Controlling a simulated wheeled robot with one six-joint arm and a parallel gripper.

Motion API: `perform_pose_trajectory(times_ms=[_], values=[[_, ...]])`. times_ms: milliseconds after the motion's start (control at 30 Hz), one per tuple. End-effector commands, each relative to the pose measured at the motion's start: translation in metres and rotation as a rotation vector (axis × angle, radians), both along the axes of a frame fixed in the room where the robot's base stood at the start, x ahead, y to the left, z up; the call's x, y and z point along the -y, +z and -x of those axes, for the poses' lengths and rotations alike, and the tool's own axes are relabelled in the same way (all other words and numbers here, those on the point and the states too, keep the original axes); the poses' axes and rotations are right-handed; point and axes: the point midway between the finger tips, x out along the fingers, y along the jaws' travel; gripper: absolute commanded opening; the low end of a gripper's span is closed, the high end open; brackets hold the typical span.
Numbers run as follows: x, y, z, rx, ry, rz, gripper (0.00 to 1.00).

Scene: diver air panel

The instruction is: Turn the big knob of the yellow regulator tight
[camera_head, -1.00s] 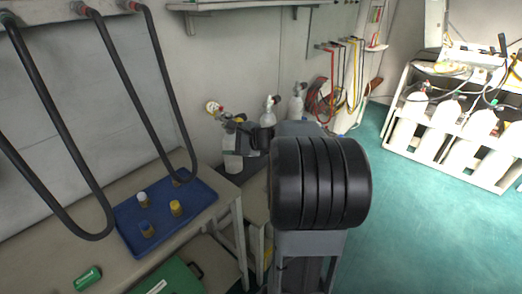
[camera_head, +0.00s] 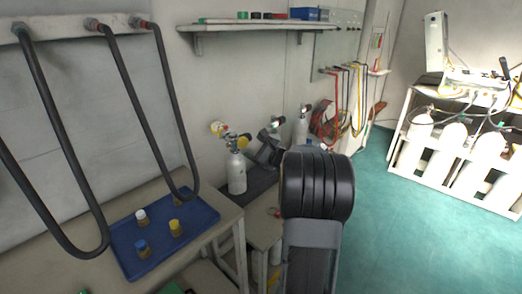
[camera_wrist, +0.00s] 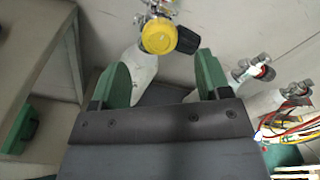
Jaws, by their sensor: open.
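The yellow regulator (camera_wrist: 158,36) sits on top of a white cylinder (camera_wrist: 141,66), beyond my fingertips in the wrist view. Its big black knob (camera_wrist: 188,40) points to the right there, a little above my right finger. The regulator also shows in the head view (camera_head: 218,128), with its cylinder (camera_head: 236,173) standing upright by the wall. My gripper (camera_wrist: 162,72) is open, its two green fingers wide apart with nothing held. The fingers are apart from the knob. In the head view my arm hides part of the area right of the cylinder.
A blue tray (camera_head: 190,226) with several small capped bottles lies on the bench at left, under hanging black hoses (camera_head: 125,85). Other cylinders (camera_head: 301,128) stand to the right along the wall. A white rack of cylinders (camera_head: 455,150) stands far right. Green floor (camera_head: 385,225) is clear.

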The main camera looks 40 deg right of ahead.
Motion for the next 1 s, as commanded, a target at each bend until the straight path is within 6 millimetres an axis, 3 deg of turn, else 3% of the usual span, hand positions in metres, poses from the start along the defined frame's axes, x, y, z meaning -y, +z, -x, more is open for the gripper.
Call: perform_pose_trajectory(times_ms=[600,1000], values=[[-0.007,-0.005,-0.049,0.0,0.001,0.001,0.7],[-0.009,-0.005,-0.064,0.0,0.0,0.0,0.7]])
